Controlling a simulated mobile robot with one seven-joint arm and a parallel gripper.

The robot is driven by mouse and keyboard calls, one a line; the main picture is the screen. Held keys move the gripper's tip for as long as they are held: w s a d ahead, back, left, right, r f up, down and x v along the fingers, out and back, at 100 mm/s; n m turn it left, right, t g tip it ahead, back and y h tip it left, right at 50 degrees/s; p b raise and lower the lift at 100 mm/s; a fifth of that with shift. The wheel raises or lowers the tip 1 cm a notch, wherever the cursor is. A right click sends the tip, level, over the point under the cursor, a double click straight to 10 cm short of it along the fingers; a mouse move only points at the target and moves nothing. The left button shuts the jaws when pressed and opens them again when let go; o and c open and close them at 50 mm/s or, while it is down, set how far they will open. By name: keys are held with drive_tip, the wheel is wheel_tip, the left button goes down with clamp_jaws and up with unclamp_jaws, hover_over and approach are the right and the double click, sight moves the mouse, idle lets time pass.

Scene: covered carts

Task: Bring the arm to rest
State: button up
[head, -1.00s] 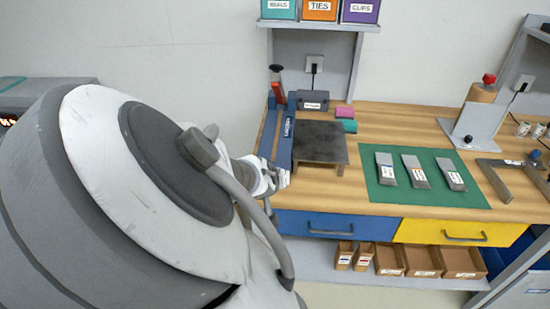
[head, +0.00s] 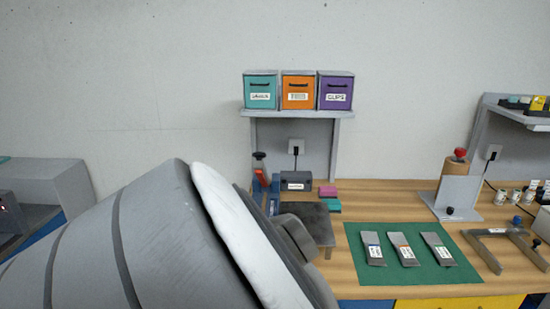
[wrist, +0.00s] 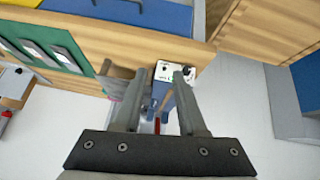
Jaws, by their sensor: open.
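My gripper (wrist: 157,78) shows in the wrist view with its two fingers apart and nothing held between them. Beyond the fingers are the wooden bench and a blue item with a pale, marked end (wrist: 174,75). In the head view my large grey and white arm fills the lower left and covers the left end of the workbench (head: 400,197). My gripper is hidden there.
A shelf (head: 296,114) holds a teal bin (head: 260,90), an orange bin (head: 298,90) and a purple bin (head: 335,91). A green mat (head: 410,268) bears three grey pieces. A dark raised plate (head: 318,222) is partly behind my arm. A stand with a red knob (head: 458,185) is further right.

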drive_tip(key=s+d+r+g+y, duration=0.1)
drive_tip(key=s+d+r, duration=1.5)
drive_tip(key=s, duration=0.3)
drive_tip(key=shift+r+m+g, duration=0.3)
drive_tip(key=shift+r, duration=0.15)
idle(0.5)
